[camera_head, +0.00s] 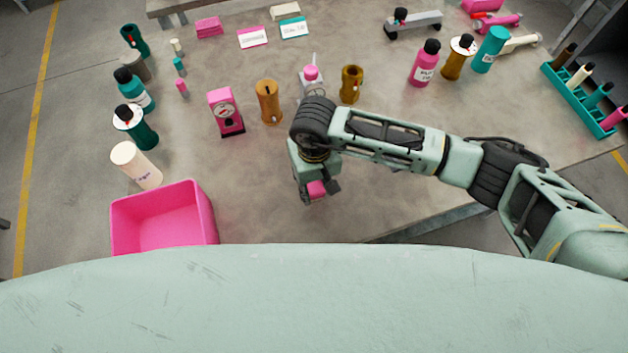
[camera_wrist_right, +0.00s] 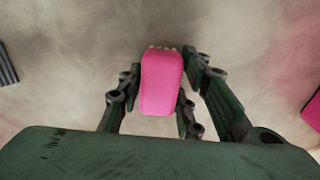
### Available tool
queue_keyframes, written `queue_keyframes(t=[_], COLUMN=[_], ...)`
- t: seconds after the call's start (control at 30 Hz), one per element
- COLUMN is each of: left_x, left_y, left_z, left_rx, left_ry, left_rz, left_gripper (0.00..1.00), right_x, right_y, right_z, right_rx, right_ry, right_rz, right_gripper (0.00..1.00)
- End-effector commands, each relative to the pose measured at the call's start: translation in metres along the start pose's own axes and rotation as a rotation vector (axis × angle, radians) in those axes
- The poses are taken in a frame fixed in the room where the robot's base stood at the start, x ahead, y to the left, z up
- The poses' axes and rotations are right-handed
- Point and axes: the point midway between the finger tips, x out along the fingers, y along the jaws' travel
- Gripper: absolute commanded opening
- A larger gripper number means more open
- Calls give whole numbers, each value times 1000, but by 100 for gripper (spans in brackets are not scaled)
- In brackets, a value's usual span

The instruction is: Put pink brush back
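The pink brush (camera_wrist_right: 162,84) sits between the fingers of my right gripper (camera_wrist_right: 165,82) in the right wrist view. Its pale bristles show at the far end, and the finger pads lie close against both sides. In the head view my right gripper (camera_head: 318,191) points down over the near middle of the table. Part of the pink brush (camera_head: 317,188) shows between its fingers; the rest is hidden. I cannot tell how far it is above the table. My left gripper is not in view.
An open pink bin (camera_head: 163,245) stands at the near left and looks empty. A pink gauge (camera_head: 226,112) and brown cylinder (camera_head: 268,102) stand beyond the gripper. Bottles line the left side. A teal rack (camera_head: 574,98) holds several coloured items at the right edge.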

Motion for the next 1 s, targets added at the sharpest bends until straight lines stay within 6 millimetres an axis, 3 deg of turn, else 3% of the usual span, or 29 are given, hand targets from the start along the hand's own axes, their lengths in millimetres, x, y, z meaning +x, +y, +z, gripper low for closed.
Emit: queue_keyframes(t=[0.13, 0.57, 0.67, 1.0], left_x=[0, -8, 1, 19], left_y=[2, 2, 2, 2], left_z=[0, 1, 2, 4], left_rx=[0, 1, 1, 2], left_ry=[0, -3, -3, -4], left_rz=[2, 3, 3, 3], left_gripper=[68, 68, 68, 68], right_x=[0, -7, -20, -92], right_y=[0, 0, 0, 0], right_z=[0, 0, -2, -1], right_rx=[0, 1, -1, -1], right_ry=[0, 1, 6, 6], right_rz=[0, 0, 0, 1], right_gripper=[48, 49, 49, 49])
